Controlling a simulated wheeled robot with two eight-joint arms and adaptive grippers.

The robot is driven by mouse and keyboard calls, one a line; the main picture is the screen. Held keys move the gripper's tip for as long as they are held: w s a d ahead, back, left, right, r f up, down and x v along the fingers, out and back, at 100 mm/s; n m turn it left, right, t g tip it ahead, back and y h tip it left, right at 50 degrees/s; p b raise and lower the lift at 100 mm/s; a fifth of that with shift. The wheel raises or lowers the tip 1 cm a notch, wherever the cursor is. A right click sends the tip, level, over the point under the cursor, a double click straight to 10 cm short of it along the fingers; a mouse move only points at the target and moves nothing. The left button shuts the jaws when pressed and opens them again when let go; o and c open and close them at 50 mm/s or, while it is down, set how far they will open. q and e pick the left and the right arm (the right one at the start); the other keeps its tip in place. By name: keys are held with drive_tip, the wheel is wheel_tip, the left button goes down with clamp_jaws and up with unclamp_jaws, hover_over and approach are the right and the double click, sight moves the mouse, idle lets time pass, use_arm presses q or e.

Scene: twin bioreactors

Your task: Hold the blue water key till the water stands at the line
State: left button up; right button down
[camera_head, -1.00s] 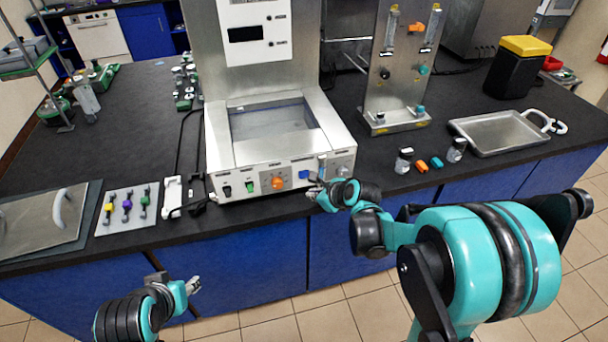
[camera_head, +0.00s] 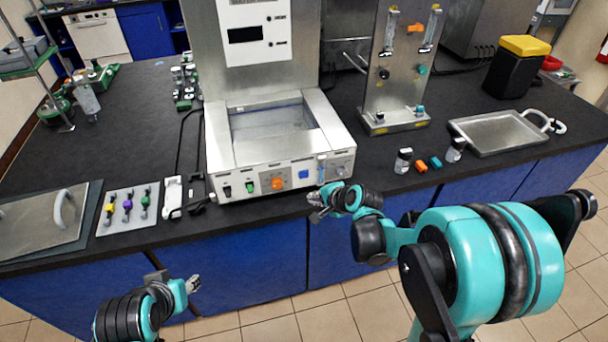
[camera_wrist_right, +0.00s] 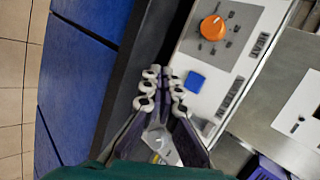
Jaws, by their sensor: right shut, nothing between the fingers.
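The blue water key (camera_head: 303,173) is a small square button on the front panel of the white bath unit (camera_head: 235,170). It also shows in the right wrist view (camera_wrist_right: 195,81), uncovered. My right gripper (camera_head: 315,206) is shut and empty, in front of and below the panel, apart from the key. In the right wrist view its fingertips (camera_wrist_right: 163,72) are together beside the key. A narrow pale blue strip (camera_head: 322,168) stands right of the key; I cannot make out a line on it. The basin (camera_head: 275,122) looks grey inside; its water level is unclear. My left gripper (camera_head: 193,284) is low before the bench, its fingers too small to judge.
An orange knob (camera_head: 277,183) and a green switch (camera_head: 250,187) sit left of the key. A mat with several coloured-handled tools (camera_head: 127,205) lies at left. Small bottles (camera_head: 403,161) and a metal tray (camera_head: 500,131) stand at right. The black bench edge is close below the panel.

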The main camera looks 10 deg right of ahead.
drive_tip(key=n, duration=0.7)
drive_tip(key=s+n, duration=0.1)
drive_tip(key=n, duration=0.7)
drive_tip(key=s+n+p, duration=0.1)
drive_tip(key=n, duration=0.6)
drive_tip(key=shift+s, duration=0.2)
drive_tip(key=shift+w, duration=0.1)
approach(301, 179)
drive_tip(key=shift+s+f+x, duration=0.15)
drive_tip(key=shift+x, duration=0.7)
drive_tip(key=shift+s+f+x, duration=0.15)
drive_tip(key=shift+x, duration=0.75)
drive_tip(key=shift+s+f+x, duration=0.1)
drive_tip(key=shift+f+x, duration=0.1)
drive_tip(key=shift+x, duration=0.65)
drive_tip(key=shift+w+d, duration=0.15)
drive_tip(key=shift+w, duration=0.3)
drive_tip(key=shift+w, duration=0.4)
idle(1.7)
